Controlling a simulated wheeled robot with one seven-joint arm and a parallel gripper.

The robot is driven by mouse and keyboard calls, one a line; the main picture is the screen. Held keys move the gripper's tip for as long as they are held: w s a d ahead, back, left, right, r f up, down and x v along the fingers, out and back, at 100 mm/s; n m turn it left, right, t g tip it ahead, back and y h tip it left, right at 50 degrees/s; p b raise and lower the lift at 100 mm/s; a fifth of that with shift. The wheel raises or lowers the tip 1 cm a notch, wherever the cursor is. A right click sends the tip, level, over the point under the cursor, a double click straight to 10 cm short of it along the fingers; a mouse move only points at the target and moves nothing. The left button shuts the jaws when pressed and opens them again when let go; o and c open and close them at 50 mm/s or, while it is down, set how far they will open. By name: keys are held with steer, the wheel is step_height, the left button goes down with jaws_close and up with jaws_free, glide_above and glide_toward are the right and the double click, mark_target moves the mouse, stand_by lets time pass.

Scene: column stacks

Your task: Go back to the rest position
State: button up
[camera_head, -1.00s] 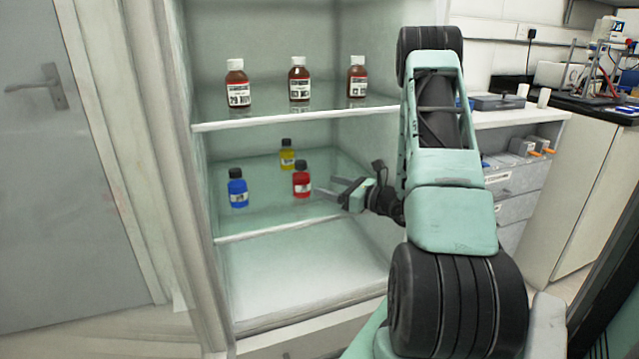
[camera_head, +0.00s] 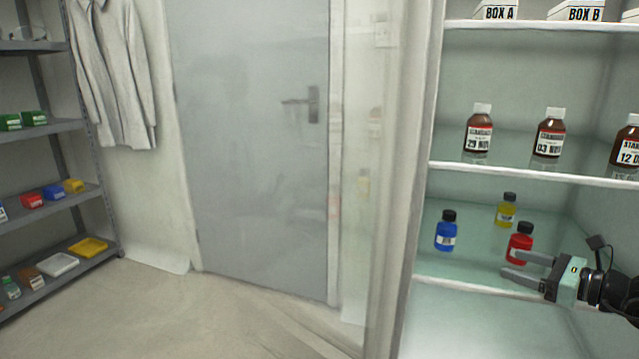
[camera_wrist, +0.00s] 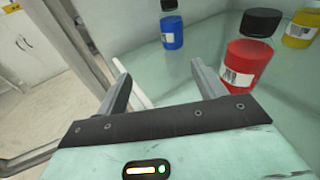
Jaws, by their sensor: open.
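My gripper (camera_head: 512,266) is open and empty at the lower glass shelf of the cabinet, at the right of the head view. Its fingers also show in the wrist view (camera_wrist: 160,90), apart, with nothing between them. A red bottle with a black cap (camera_head: 519,246) stands upright on that shelf, just behind the fingers. In the wrist view the red bottle (camera_wrist: 246,68) is to the right of the fingers. A blue bottle (camera_head: 446,232) stands to its left, and a yellow bottle (camera_head: 507,210) stands behind.
Brown bottles (camera_head: 549,134) stand on the middle shelf (camera_head: 520,173) above my gripper. White boxes (camera_head: 495,11) are on the top shelf. A grey door (camera_head: 250,150) and a rack (camera_head: 50,215) with coloured bins are at left. The floor (camera_head: 200,310) between is clear.

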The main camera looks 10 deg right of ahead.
steer(key=s+a+n+g+y, duration=0.25)
steer(key=a+n+g, duration=0.45)
steer(key=a, duration=0.6)
steer(key=s+a+r+n+g+h, duration=0.2)
steer(key=s+a+n+g+h, duration=0.25)
steer(key=s+a+n, duration=0.7)
steer(key=s+a+r+n+g+h, duration=0.3)
steer(key=s+a+n+h, duration=0.3)
steer(key=a+n, duration=1.1)
step_height(320, 180, up, 21)
steer(key=s+d+n+y+p, duration=0.1)
steer(key=d+n+p, duration=0.1)
steer(key=p, duration=1.9)
steer(key=shift+s, duration=0.4)
